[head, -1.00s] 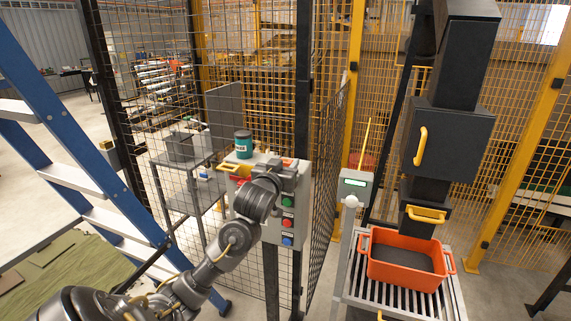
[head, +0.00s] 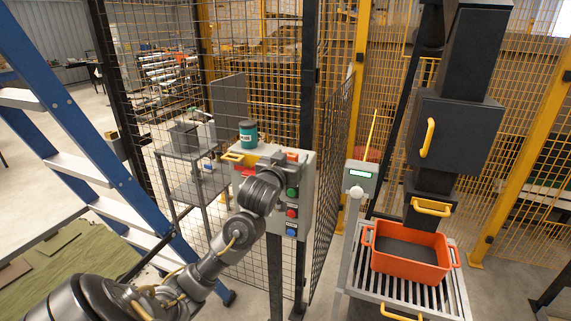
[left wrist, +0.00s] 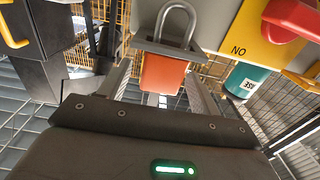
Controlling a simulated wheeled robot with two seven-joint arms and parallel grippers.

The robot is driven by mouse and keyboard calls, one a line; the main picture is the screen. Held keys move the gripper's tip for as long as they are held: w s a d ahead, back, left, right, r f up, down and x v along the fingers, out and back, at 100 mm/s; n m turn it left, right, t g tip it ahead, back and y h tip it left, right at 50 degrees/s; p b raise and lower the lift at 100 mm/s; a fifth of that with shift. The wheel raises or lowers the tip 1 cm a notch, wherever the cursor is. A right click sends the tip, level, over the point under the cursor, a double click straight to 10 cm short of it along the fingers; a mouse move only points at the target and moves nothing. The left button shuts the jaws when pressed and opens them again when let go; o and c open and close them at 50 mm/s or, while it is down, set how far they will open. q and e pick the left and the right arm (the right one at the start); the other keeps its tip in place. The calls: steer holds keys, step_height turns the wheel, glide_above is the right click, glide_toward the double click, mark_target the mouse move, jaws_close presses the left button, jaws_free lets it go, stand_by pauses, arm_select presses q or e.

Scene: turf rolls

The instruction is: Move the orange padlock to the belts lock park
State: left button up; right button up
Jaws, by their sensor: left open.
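The orange padlock (left wrist: 163,73) shows in the left wrist view, its grey shackle (left wrist: 176,12) above its body. It sits at a grey bracket on the light grey control box. My left gripper (left wrist: 160,92) is open, with one finger on each side of the padlock's body; whether they touch it I cannot tell. In the head view my left gripper (head: 281,163) is at the top of the control box (head: 304,180), and a bit of orange shows beside it. No label reading belts is legible, so I cannot tell which thing is the belts lock park. My right gripper is not in view.
A red switch handle (left wrist: 292,18) on a yellow plate and a teal can (left wrist: 246,83) are close by. Mesh fence surrounds the box. A blue ladder (head: 100,180) stands left. An orange crate (head: 418,268) sits on a slatted stand at right.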

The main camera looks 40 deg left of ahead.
arm_select(q)
steer(key=p+v, duration=0.1)
steer(key=v, duration=0.9)
steer(key=shift+s+p, duration=0.3)
steer(key=shift+w, duration=0.1)
